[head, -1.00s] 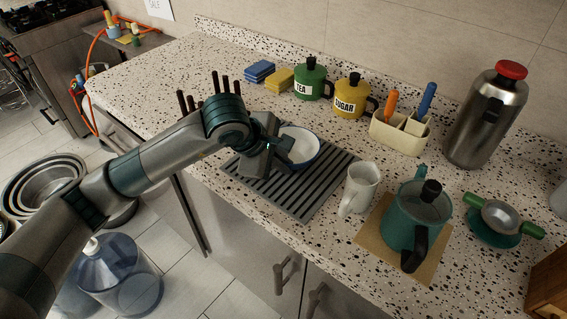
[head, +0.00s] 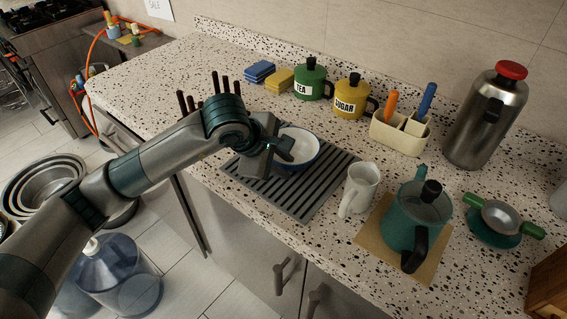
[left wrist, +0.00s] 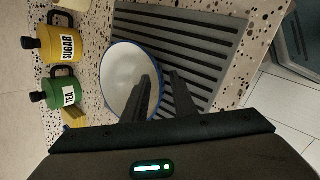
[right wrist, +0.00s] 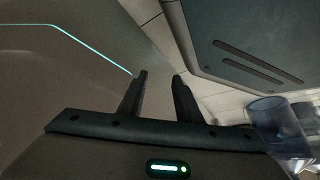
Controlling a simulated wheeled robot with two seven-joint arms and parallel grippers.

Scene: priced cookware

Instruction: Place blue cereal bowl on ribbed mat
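The white bowl with a blue rim (head: 302,143) sits upright on the back left part of the dark grey ribbed mat (head: 308,203). In the left wrist view the bowl (left wrist: 121,72) overlaps one edge of the mat (left wrist: 205,45). My left gripper (head: 284,153) is at the bowl's near left rim. In the left wrist view its fingers (left wrist: 162,78) are apart, one seen over the bowl and the other over the mat beside the rim. Whether they touch the rim is unclear. My right gripper (right wrist: 160,75) is open and empty, away from the counter.
A white mug (head: 361,187) stands right of the mat, then a teal kettle (head: 412,222) on a tan board. Green and yellow canisters (head: 312,80) and a cream utensil holder (head: 398,137) stand behind. The counter's left part is largely clear.

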